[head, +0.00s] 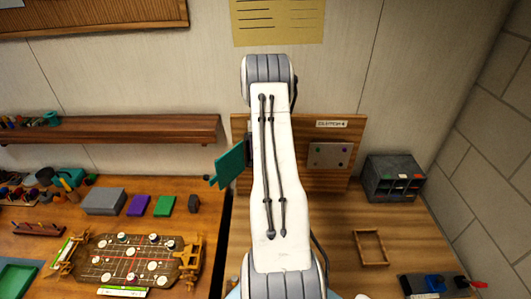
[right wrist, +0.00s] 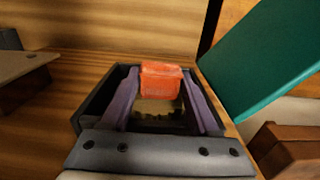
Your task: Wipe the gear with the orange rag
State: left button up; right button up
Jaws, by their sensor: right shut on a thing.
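My right gripper (right wrist: 161,84), with purple fingers, is shut on the orange rag (right wrist: 161,78) in the right wrist view. The rag looks like a small folded block between the fingertips. Below the rag, between the fingers, a dull olive-brown patch with a jagged dark lower edge (right wrist: 164,116) shows. I cannot tell whether this is the gear, or whether the rag touches it. In the head view my white right arm stands up the middle and hides its gripper and the rag. My left gripper is in neither view.
A teal flat panel (head: 229,166) is close beside my arm and fills the upper right of the wrist view (right wrist: 265,65). A wooden backboard (head: 345,165) stands behind. A grey organizer (head: 392,179) and an empty wooden frame (head: 371,233) are right. A brown chassis board (head: 110,250) lies left.

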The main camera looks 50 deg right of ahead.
jog(key=shift+w+a+r, duration=0.1)
jog(key=shift+w+a, duration=0.6)
jog(key=shift+w, duration=0.35)
jog(key=shift+a, duration=0.1)
jog(key=s+a+b, duration=0.1)
jog(key=s+a, duration=0.3)
jog(key=shift+a, duration=0.3)
jog(key=shift+s+a+b, duration=0.3)
jog(key=shift+s+a, duration=0.15)
jog(key=shift+a, duration=0.15)
jog(key=shift+s+a+b, duration=0.3)
jog(key=shift+s+a, duration=0.1)
jog(key=shift+a, duration=0.2)
